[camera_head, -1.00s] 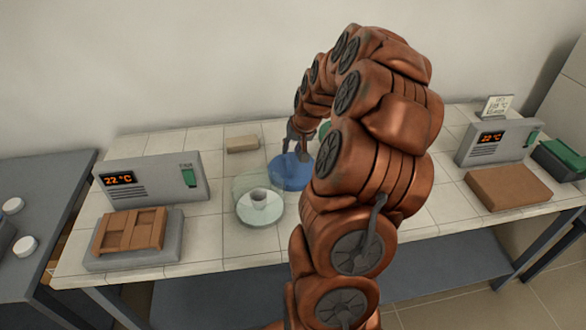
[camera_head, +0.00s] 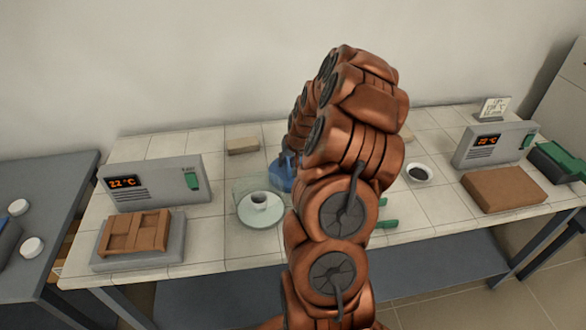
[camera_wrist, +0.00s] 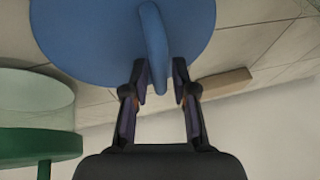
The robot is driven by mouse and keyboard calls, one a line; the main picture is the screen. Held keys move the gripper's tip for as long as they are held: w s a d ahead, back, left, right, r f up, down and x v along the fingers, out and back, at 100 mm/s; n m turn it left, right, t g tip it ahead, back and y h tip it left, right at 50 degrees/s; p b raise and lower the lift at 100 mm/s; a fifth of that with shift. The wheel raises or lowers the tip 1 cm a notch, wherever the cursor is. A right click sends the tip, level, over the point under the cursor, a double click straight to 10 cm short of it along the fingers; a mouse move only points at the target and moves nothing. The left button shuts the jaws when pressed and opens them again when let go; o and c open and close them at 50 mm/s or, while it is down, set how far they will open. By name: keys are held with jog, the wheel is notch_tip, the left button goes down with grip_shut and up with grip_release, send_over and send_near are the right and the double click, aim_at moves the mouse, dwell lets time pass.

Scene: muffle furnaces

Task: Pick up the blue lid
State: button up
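The blue lid (camera_head: 279,180) is on the tiled bench beside my arm in the head view, partly hidden behind the arm. In the wrist view the blue lid (camera_wrist: 95,40) fills the top, with its upright fin-like handle (camera_wrist: 153,40) pointing at my gripper. My gripper (camera_wrist: 160,72) is open. Its two fingers are on either side of the handle's end, with a visible gap at the right finger. I cannot tell whether the left finger touches it. In the head view my gripper (camera_head: 288,158) is at the lid, mostly hidden by the arm.
A tan block (camera_head: 242,146) lies behind. Furnace controllers (camera_head: 151,184) (camera_head: 497,143) stand left and right. A green-topped object (camera_wrist: 35,145) is close at left in the wrist view.

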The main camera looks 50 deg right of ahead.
jog(key=shift+f, duration=0.15)
grip_shut()
dwell(0.5)
